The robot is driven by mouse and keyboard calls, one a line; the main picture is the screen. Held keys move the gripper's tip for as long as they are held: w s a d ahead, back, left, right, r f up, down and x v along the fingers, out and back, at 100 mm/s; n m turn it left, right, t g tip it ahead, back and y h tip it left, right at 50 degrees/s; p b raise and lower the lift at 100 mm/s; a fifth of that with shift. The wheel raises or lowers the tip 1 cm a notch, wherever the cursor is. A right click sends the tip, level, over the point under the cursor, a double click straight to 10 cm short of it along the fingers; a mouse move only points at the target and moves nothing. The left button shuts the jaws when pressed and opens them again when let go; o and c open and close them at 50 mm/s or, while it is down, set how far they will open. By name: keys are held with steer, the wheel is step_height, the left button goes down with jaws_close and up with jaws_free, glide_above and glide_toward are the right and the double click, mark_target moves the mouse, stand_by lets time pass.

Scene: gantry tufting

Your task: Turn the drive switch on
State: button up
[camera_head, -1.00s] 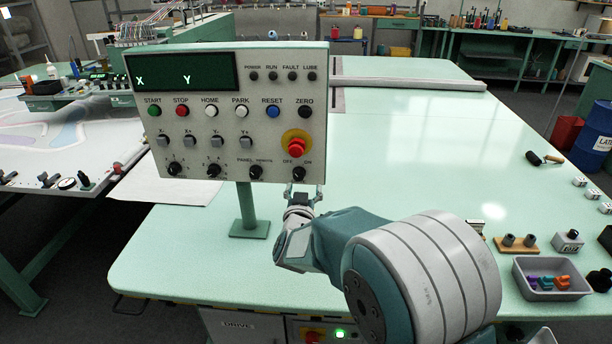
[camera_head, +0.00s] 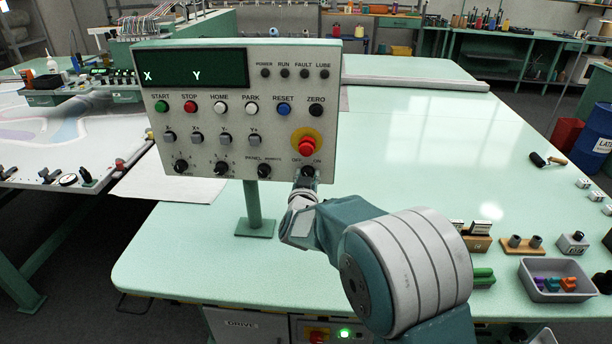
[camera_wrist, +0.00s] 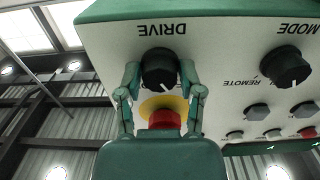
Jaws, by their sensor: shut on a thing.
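The drive switch (camera_wrist: 159,68) is a round black knob under the upside-down DRIVE label in the wrist view. A white mark on the knob points down and slightly right there. In the head view the switch (camera_head: 308,171) is at the panel's lower right, below the OFF and ON labels, partly hidden by my arm. My gripper (camera_wrist: 160,82) has one finger on each side of the knob and is shut on it. In the head view my gripper (camera_head: 304,181) reaches the panel's lower edge from below.
A red emergency button on a yellow ring (camera_head: 307,146) sits just above the switch. The black mode knob (camera_wrist: 285,67) is beside it. The control panel (camera_head: 190,140) stands on a green post (camera_head: 254,205).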

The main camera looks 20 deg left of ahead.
steer(key=shift+r, duration=0.1)
steer(key=shift+a+m, duration=0.1)
steer(key=shift+m, duration=0.2)
steer(key=m, duration=0.2)
steer(key=shift+m, duration=0.4)
steer(key=m, duration=0.3)
steer(key=shift+m, duration=0.3)
steer(key=m, duration=0.4)
steer(key=shift+d+m, duration=0.25)
steer(key=shift+m, duration=1.05)
steer(key=shift+f+m, duration=0.25)
steer(key=shift+m, duration=0.05)
steer(key=o, duration=1.1)
steer(key=shift+d, duration=0.1)
steer(key=shift+o, duration=0.2)
